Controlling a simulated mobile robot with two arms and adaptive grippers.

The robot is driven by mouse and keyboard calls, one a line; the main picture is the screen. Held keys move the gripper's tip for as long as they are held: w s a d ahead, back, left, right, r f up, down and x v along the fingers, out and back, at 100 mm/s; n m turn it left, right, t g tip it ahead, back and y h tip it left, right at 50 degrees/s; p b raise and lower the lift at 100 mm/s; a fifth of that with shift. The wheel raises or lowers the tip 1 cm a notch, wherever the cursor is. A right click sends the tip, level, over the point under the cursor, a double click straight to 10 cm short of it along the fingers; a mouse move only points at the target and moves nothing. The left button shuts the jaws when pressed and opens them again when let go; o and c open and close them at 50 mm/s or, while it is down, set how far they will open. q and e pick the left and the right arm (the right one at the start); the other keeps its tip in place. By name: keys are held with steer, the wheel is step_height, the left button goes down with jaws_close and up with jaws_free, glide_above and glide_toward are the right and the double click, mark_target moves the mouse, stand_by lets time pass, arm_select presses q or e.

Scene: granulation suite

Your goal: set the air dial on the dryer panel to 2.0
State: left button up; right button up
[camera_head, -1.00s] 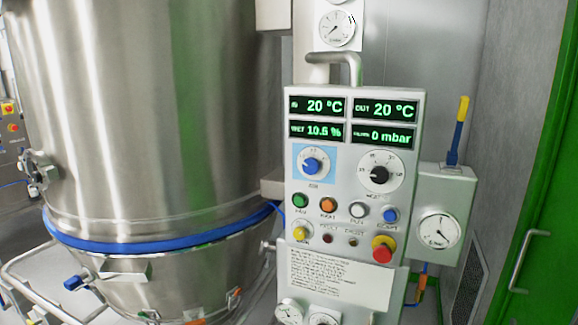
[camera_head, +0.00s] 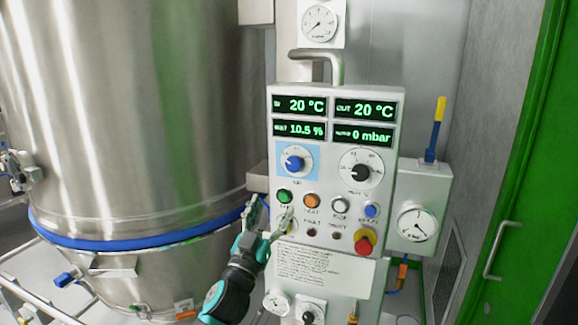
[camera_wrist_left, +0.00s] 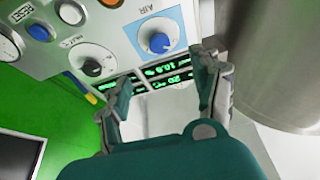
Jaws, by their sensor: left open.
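The air dial (camera_head: 293,163) is a blue knob on a white round scale over a light blue square, at the upper left of the dryer panel's controls. It also shows in the left wrist view (camera_wrist_left: 159,42), turned over, with the label AIR. The scale numbers are too small to read surely. My left gripper (camera_head: 267,214) is open and empty, below and a little left of the dial, in front of the panel's lower left buttons. In the left wrist view its two fingers (camera_wrist_left: 162,100) stand apart, with the dial beyond them. My right gripper is not in view.
A black-knobbed dial (camera_head: 361,172) sits right of the air dial. Green (camera_head: 284,196), orange (camera_head: 311,201) and other buttons lie below, with a red emergency stop (camera_head: 364,242). The steel dryer vessel (camera_head: 120,110) stands close on the left. A metal handle (camera_head: 318,54) tops the panel.

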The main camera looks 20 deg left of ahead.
mark_target(293, 167)
arm_select(q)
steer(key=p+x, duration=0.2)
steer(key=x, duration=1.2)
steer(key=shift+w+p, duration=0.2)
steer(key=shift+p, duration=0.15)
steer(key=shift+f, duration=0.1)
steer(key=c, duration=1.2)
